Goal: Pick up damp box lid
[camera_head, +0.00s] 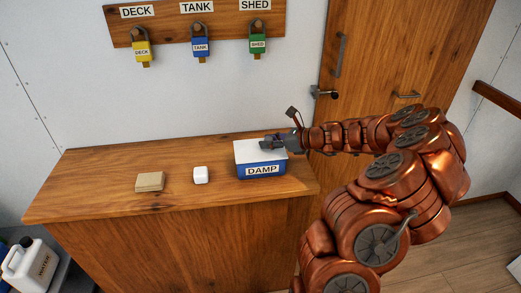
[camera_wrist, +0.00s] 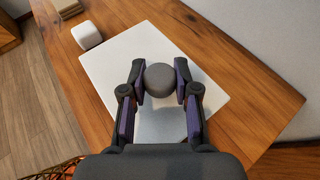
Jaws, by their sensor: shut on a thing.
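The blue box (camera_head: 262,171) labelled DAMP stands upright on the wooden counter, near its right end. Its pale lid (camera_head: 246,152) lies flat on top and covers the inside. In the wrist view the lid (camera_wrist: 115,62) fills the middle, with a round grey knob (camera_wrist: 160,79) on it. My gripper (camera_head: 270,143) is over the lid, reaching in from the right. In the wrist view my gripper (camera_wrist: 160,84) has one finger on each side of the knob and is shut on it. The lid appears seated on the box; I see no clear gap.
A small white block (camera_head: 200,174) and a tan block (camera_head: 150,181) sit on the counter (camera_head: 95,175) left of the box. Yellow, blue and green padlocks (camera_head: 200,47) hang on the wall board above. A wooden door (camera_head: 375,60) is behind my arm.

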